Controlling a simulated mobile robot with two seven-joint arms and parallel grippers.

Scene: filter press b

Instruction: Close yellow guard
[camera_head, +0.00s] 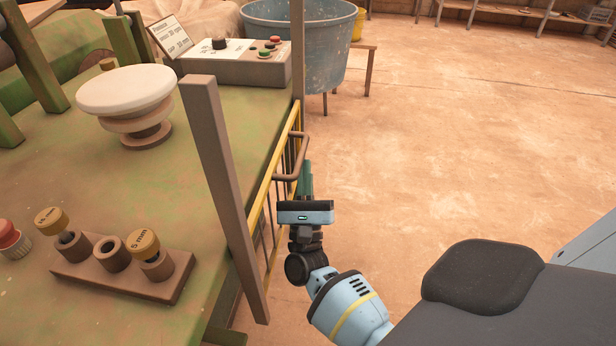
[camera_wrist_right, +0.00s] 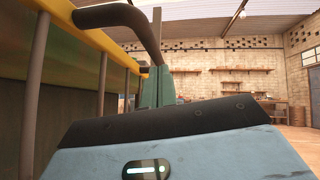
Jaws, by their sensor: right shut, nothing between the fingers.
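The yellow guard (camera_head: 262,195) is a barred frame along the right side of the green press table, between two brown posts. A brown bent handle (camera_head: 291,150) sticks out from its upper part. My right gripper (camera_head: 306,178) is shut and empty, with its teal fingers beside the handle on the outer side. In the right wrist view, the guard's yellow rail (camera_wrist_right: 95,40) and bars fill the left, and the dark handle (camera_wrist_right: 125,18) curves down close to the fingers (camera_wrist_right: 157,80). I cannot tell whether they touch. My left gripper is not in view.
The green table (camera_head: 110,215) holds a white-topped round part (camera_head: 126,92), a block with several labelled plugs (camera_head: 120,272), and a control box (camera_head: 238,65). A blue tub (camera_head: 305,40) stands behind. The floor (camera_head: 460,140) to the right is clear.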

